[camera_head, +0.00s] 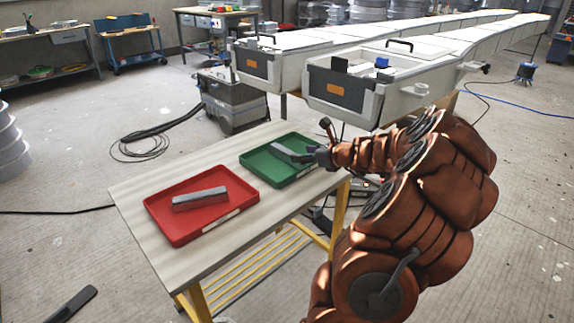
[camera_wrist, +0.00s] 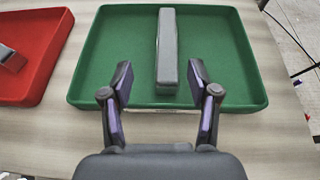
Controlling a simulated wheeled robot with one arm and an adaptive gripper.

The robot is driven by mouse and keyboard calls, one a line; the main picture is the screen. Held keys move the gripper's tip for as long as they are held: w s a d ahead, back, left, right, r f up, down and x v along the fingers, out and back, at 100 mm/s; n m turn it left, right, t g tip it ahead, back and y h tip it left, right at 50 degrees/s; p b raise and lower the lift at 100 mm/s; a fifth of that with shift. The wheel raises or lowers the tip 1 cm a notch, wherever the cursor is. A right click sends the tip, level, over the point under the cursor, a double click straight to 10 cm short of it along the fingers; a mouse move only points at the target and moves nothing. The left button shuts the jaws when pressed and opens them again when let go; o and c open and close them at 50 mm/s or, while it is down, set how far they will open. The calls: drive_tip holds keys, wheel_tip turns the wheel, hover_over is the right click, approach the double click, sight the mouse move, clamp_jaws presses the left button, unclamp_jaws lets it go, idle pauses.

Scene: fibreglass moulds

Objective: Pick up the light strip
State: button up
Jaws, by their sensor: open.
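My gripper (camera_head: 304,157) is over the near right part of the green tray.
The table (camera_head: 150,238) has bare wood around and between the trays. A grey wheeled machine (camera_head: 232,100) with a black hose stands behind it. Long white moulds (camera_head: 350,85) stand close behind the table's far right side.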

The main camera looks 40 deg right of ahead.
sight(292, 153)
drive_tip(key=shift+s+d+f+m, duration=0.25)
drive_tip(key=shift+d+f+m, duration=0.1)
drive_tip(key=shift+d, duration=0.3)
drive_tip(key=shift+w+d+f, duration=0.15)
drive_tip(key=x, duration=0.2)
drive_tip(key=b+x, duration=0.1)
drive_tip(key=x, duration=0.2)
drive_tip(key=b+x, duration=0.1)
drive_tip(key=x, duration=0.1)
drive_tip(key=shift+w+a, duration=0.2)
drive_tip(key=shift+a, duration=0.1)
drive_tip(key=shift+c, duration=0.4)
clamp_jaws()
